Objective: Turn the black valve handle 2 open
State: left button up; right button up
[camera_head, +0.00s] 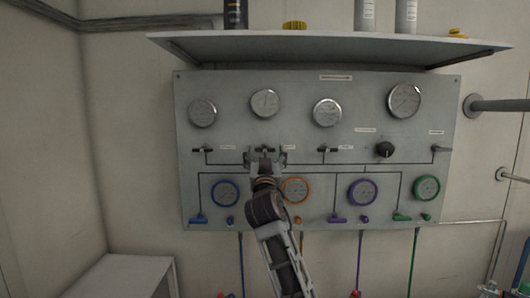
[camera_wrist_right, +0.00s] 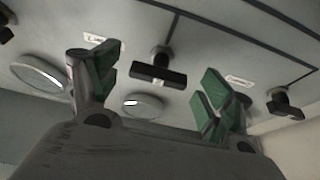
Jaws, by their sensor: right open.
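The black valve handle 2 (camera_head: 264,149) is the second handle from the left on the grey panel. It lies level, with its stem above the drawn pipe line. My right gripper (camera_head: 265,158) is open in front of it, with a finger on either side. In the right wrist view the handle (camera_wrist_right: 157,74) shows as a dark bar between the open green-padded fingers (camera_wrist_right: 163,82), with visible gaps to both. I cannot tell the exact depth between fingertips and handle. My left gripper is not in view.
Black handles 1 (camera_head: 202,150) and 3 (camera_head: 328,150) flank it on the panel (camera_head: 300,84). A black knob (camera_head: 384,149) is further right. Gauges sit above and coloured gauges below, such as the orange one (camera_head: 295,190). A shelf (camera_head: 330,46) juts out above the panel.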

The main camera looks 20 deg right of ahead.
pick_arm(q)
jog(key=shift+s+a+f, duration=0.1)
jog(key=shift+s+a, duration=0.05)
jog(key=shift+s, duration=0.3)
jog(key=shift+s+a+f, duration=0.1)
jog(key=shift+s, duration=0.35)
pick_arm(e)
jog(key=shift+x, duration=0.8)
jog(key=c, duration=1)
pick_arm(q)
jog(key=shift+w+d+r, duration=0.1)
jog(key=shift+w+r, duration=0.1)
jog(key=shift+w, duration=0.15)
pick_arm(e)
jog(key=shift+c, duration=0.2)
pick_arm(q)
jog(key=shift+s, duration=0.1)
